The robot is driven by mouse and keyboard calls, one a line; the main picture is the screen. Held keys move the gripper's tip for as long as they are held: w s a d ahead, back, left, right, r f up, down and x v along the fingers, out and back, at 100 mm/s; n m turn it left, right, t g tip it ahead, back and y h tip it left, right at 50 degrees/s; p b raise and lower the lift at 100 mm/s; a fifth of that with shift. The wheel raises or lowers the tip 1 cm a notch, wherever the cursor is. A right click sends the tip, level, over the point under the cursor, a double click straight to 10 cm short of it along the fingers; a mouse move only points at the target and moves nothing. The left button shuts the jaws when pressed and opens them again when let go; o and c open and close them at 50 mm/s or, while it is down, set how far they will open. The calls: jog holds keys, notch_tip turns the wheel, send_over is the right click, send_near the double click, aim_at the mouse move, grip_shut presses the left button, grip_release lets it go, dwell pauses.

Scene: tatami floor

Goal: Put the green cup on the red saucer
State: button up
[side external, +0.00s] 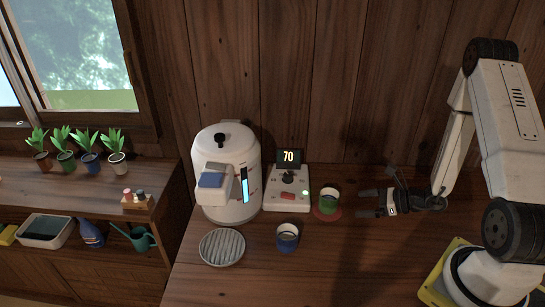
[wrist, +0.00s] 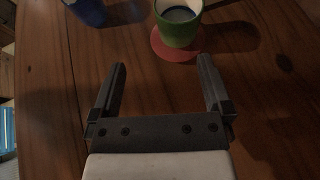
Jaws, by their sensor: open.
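The green cup (side external: 327,202) stands upright on the red saucer (side external: 337,215) on the wooden counter. In the wrist view the green cup (wrist: 178,22) is at the top, with a pale inside, and the red saucer (wrist: 172,51) shows under it. My gripper (side external: 372,201) is to the right of the cup in the side view, apart from it. In the wrist view my gripper (wrist: 162,75) has its two fingers spread with only bare wood between them.
A blue cup (side external: 287,238) stands left of and in front of the saucer; part of it shows in the wrist view (wrist: 88,10). A white kettle (side external: 229,165), a control box (side external: 287,188) reading 70 and a round grey rack (side external: 222,247) are further left. The front counter is clear.

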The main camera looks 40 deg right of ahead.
jog(key=s+a+r+n+g, duration=0.3)
jog(key=a+n+g, duration=0.3)
jog(key=n, duration=0.3)
jog(key=s+a+r+n+g, duration=0.3)
jog(key=a+n+g, duration=0.3)
jog(key=n, duration=0.3)
jog(key=w+a+r+n+t+h, duration=0.1)
jog(key=w+r+n+t+h, duration=0.2)
jog(key=n, duration=0.9)
jog(key=shift+w+r+h, duration=0.25)
jog(key=shift+r+h, duration=1.35)
jog(key=shift+r, duration=0.5)
jog(key=shift+a, duration=0.1)
